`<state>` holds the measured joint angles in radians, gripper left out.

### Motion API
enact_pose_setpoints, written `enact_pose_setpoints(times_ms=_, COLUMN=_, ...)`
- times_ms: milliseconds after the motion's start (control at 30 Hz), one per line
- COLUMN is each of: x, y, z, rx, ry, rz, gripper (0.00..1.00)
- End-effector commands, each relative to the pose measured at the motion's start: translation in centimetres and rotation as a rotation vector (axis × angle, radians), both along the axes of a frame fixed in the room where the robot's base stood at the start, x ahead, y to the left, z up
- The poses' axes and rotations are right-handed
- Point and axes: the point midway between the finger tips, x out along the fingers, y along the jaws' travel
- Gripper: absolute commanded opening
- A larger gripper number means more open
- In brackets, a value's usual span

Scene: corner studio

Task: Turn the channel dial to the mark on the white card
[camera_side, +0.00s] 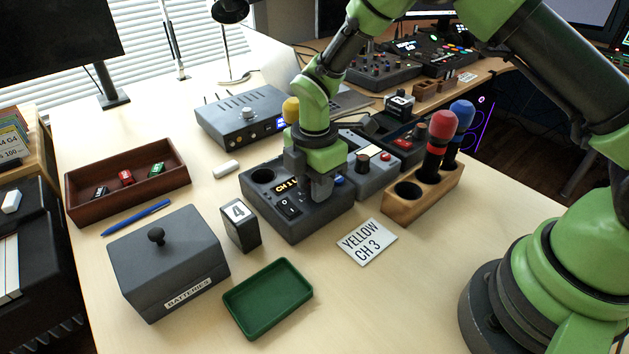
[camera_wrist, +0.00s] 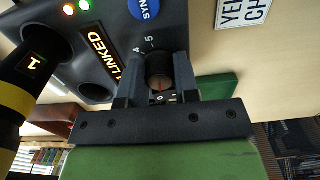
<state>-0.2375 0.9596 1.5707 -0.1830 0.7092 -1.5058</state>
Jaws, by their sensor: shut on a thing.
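The white card (camera_side: 367,241) on the table reads YELLOW CH 3; part of it shows in the wrist view (camera_wrist: 243,10). The channel dial (camera_wrist: 159,72) sits on the dark receiver (camera_side: 303,222), in front of its display. My gripper (camera_side: 318,190) points down over the receiver and is shut on the dial, one finger on each side. A reddish line on the dial points toward the bottom of the wrist view. Marks 4 and 5 show beside it; other marks are hidden. The display (camera_wrist: 99,45) reads LINKED. A yellow-banded microphone (camera_wrist: 17,90) showing 1 stands in the receiver.
A grey receiver (camera_side: 377,178) stands close on the right, with a wooden holder (camera_side: 424,204) bearing red and blue microphones. A block marked 4 (camera_side: 240,226), a green tray (camera_side: 268,299) and a batteries box (camera_side: 168,262) stand front left. The table right of the card is clear.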

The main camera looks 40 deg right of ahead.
Motion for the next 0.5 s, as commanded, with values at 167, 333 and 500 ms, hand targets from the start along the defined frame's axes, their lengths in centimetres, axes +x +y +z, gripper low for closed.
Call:
enact_pose_setpoints(times_ms=167, x=0.03, y=0.0, z=0.04, rx=0.0, ry=-0.001, rz=-0.052, gripper=0.05)
enact_pose_setpoints(times_ms=333, x=0.02, y=0.0, z=0.04, rx=0.0, ry=0.0, rz=-0.157, gripper=0.05)
enact_pose_setpoints(times_ms=500, x=0.02, y=0.0, z=0.05, rx=0.0, ry=0.0, rz=-0.306, gripper=0.05)
